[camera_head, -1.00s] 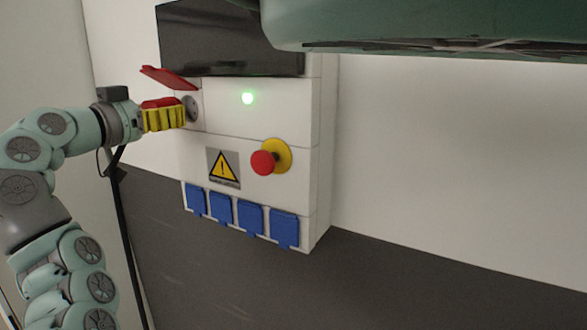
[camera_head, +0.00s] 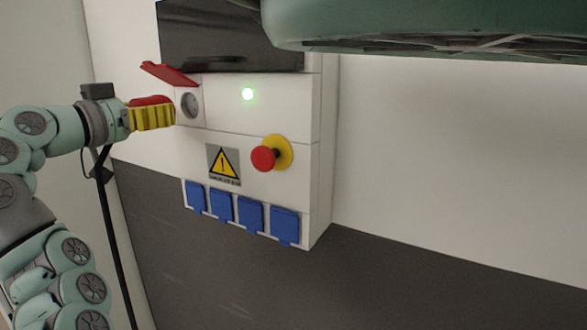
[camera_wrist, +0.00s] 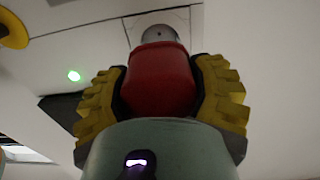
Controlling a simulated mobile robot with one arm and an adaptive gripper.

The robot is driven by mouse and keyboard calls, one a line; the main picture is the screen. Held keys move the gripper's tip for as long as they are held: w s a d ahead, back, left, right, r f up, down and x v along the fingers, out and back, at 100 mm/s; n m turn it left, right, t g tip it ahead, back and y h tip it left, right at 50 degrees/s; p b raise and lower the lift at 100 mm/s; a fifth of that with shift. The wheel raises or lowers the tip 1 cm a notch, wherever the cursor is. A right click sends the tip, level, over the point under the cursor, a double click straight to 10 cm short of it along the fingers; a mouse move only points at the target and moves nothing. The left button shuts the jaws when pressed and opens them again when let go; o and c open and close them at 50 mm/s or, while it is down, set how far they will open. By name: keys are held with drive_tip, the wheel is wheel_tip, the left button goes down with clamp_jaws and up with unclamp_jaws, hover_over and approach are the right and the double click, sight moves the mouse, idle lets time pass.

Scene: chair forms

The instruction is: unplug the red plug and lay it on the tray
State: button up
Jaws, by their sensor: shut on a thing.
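My gripper (camera_head: 160,114) has yellow ribbed fingers and is shut on the red plug (camera_head: 150,101). In the head view it is at the left, beside the upper left of the white panel. The plug is out of the round grey socket (camera_head: 190,104), with a gap between them. The red flap (camera_head: 169,74) above the socket stands open. In the wrist view the plug (camera_wrist: 160,80) sits between both fingers, and part of the socket (camera_wrist: 159,34) shows beyond it. A black cable hangs below my wrist. The tray is not in view.
The white panel (camera_head: 262,125) carries a lit green lamp (camera_head: 248,94), a red stop button (camera_head: 263,158) on yellow, a warning sign (camera_head: 223,166) and a row of blue covers (camera_head: 250,217). Bare wall (camera_head: 440,150) lies to the right.

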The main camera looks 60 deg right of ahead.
drive_tip(key=shift+s+a+b, duration=0.2)
drive_tip(key=shift+a+b, duration=0.4)
drive_tip(key=shift+a, duration=1.95)
drive_tip(key=shift+w, duration=0.1)
drive_tip(key=w+a+f+n+t+y, duration=0.6)
drive_tip(key=w+a+f+n+t, duration=0.35)
drive_tip(key=w+f+t, duration=0.4)
drive_tip(key=a+f+n+t+y, duration=0.25)
drive_tip(key=a+f+y, duration=0.25)
drive_tip(key=a+f, duration=0.3)
drive_tip(key=s+a+f+n+y, duration=0.5)
drive_tip(key=s+a+f+y, duration=0.15)
drive_tip(key=a+f, duration=0.3)
drive_tip(key=s+r+p, duration=0.6)
drive_tip(key=r+p, duration=0.5)
drive_tip(key=p, duration=0.3)
drive_tip(key=shift+r+t, duration=0.35)
drive_tip(key=shift+t, duration=0.05)
